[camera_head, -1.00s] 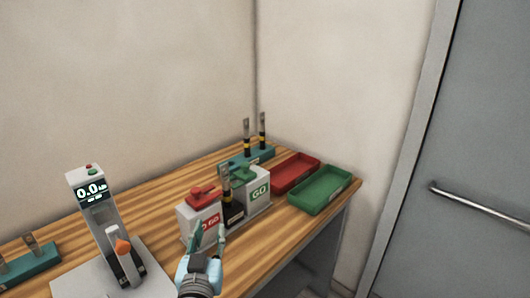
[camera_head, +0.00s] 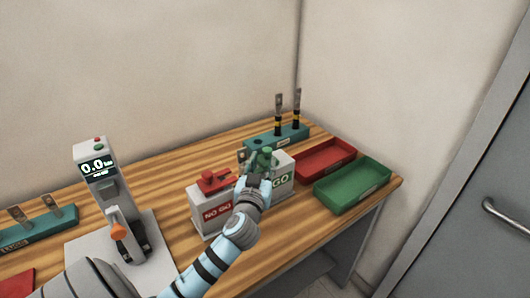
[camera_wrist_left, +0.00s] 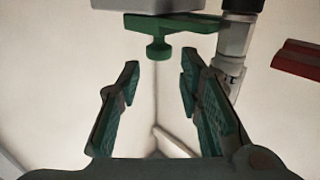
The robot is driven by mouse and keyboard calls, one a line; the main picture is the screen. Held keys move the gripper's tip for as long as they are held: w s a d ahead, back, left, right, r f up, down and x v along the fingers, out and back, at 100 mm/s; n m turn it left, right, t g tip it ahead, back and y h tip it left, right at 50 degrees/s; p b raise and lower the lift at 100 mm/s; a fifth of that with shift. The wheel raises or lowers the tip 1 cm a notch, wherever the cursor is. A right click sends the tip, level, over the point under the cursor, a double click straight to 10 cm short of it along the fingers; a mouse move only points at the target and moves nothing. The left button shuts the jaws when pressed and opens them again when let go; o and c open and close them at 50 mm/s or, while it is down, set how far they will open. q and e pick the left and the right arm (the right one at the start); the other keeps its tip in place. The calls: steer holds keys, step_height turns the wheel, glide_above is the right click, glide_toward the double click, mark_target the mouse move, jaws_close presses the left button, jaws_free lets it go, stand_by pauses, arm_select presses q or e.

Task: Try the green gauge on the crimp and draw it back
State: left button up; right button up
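The green gauge (camera_head: 265,155) rests on the grey GO block (camera_head: 281,182). In the left wrist view it is a green bar with a round knob (camera_wrist_left: 158,48). My left gripper (camera_head: 256,178) is at the front of the GO block. In the left wrist view its fingers (camera_wrist_left: 158,85) are spread, with the knob just beyond the tips and nothing between them. The crimp (camera_wrist_left: 236,42), a grey barrel with a black part above, stands beside the gauge; my gripper hides most of it in the head view. My right gripper is out of view.
The red gauge (camera_head: 214,180) sits on the NO GO block (camera_head: 212,212). A teal rack (camera_head: 262,142) with banded terminals stands behind. Red (camera_head: 325,160) and green (camera_head: 352,186) trays lie right. A tester reading 0.0 (camera_head: 97,168) and another teal rack (camera_head: 40,232) stand left.

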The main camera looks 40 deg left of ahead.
mark_target(266, 153)
arm_select(q)
steer(key=x, duration=0.3)
steer(key=shift+w+f, duration=0.15)
steer(key=shift+w, duration=0.25)
steer(key=shift+w+a, duration=0.3)
steer(key=shift+w, duration=0.05)
steer(key=shift+s, duration=0.15)
steer(key=shift+c, duration=0.3)
